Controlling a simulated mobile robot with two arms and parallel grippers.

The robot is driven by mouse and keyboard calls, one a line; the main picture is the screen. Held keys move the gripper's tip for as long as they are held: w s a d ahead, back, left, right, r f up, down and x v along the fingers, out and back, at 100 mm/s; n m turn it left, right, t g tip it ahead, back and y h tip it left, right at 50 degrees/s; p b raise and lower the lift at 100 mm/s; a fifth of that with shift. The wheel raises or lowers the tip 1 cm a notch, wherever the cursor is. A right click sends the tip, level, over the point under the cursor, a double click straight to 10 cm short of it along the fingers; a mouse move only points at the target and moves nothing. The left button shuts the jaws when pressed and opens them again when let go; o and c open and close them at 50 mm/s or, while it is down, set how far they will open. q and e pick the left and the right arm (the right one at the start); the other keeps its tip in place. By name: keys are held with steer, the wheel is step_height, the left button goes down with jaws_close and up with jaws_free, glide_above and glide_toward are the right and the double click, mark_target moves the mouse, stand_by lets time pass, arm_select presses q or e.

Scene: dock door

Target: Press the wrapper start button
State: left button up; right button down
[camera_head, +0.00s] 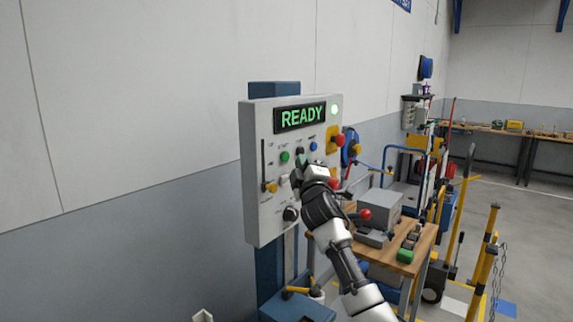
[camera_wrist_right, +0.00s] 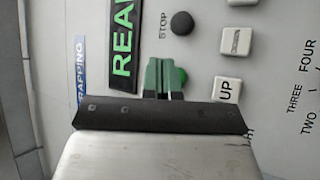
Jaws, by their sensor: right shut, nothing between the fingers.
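The wrapper's control panel (camera_head: 262,215) is a grey box on a blue post, with a lit green READY display (camera_head: 301,117). A round green button (camera_head: 284,156) shows below the display, left of a black button (camera_head: 300,151). My right gripper (camera_head: 297,172) is in front of the panel, just below and right of the green button. In the right wrist view its shut, empty fingertips (camera_wrist_right: 163,78) partly cover the green button (camera_wrist_right: 183,76); I cannot tell whether they touch it. The black STOP button (camera_wrist_right: 182,23) is close by. My left gripper is not in view.
White UP (camera_wrist_right: 228,90) and DOWN (camera_wrist_right: 235,41) keys lie close to the fingers. A wooden bench (camera_head: 425,245) with a grey box stands right of the panel.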

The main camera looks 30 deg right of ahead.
steer(key=shift+w+a, duration=0.25)
steer(key=shift+w, duration=0.35)
steer(key=shift+w+a+b, duration=0.1)
steer(key=shift+w+b, duration=0.05)
steer(key=shift+b, duration=0.2)
stand_by(1.4)
steer(key=shift+w+a, duration=0.1)
steer(key=shift+w, duration=0.15)
steer(key=shift+w+a+b, duration=0.15)
steer(key=shift+w+b, duration=0.3)
steer(key=shift+b, duration=0.1)
stand_by(0.6)
steer(key=shift+s+r, duration=0.1)
steer(key=shift+s, duration=0.1)
steer(key=shift+s+d+p, duration=0.3)
steer(key=shift+s+p, duration=0.4)
